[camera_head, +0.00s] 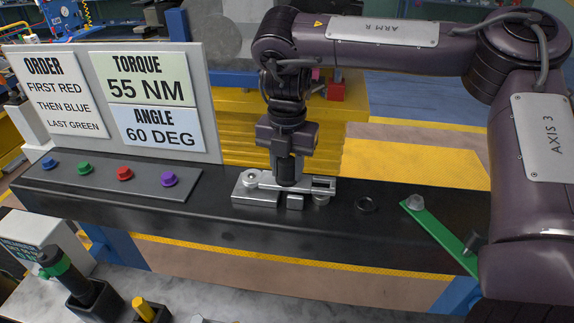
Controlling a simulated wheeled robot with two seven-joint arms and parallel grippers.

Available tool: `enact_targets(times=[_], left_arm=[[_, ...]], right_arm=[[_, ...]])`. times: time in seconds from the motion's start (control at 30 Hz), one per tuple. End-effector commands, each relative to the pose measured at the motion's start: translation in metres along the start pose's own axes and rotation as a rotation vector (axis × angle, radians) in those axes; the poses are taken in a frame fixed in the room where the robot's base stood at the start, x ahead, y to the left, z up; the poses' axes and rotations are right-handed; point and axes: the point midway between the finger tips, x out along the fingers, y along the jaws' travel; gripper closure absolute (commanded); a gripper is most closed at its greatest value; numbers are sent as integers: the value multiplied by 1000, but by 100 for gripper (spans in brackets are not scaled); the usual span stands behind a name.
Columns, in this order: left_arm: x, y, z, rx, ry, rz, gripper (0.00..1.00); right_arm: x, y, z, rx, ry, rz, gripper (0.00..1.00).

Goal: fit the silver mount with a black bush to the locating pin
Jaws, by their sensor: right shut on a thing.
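My right gripper (289,160) points straight down over the dark bench and is shut at the silver mount (270,183). A dark upright cylinder, which looks like the black bush, shows between and below the fingers. The mount is a flat silver bar with a round end at left and a slotted end at right. It lies over or on silver blocks (255,197) on the bench; I cannot tell whether it touches them. The locating pin cannot be told apart here. My left gripper is not in view.
Further right is a green bar (438,235) with a grey knob and a dark cylinder. A button panel (115,180) and sign board (215,140) stand at left. A green-collared tool (62,265) sits in a holder at front left.

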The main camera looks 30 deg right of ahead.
Motion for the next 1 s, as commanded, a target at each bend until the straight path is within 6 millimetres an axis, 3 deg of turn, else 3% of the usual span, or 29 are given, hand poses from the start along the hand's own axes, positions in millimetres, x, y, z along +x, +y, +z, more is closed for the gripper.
enact_targets(times=[0.93,0.97,1.0], left_arm=[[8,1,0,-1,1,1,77],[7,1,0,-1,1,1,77],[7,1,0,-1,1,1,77]], right_arm=[[16,0,0,0,0,1,99],[15,0,0,0,-1,1,62],[15,0,0,0,-1,1,57]])
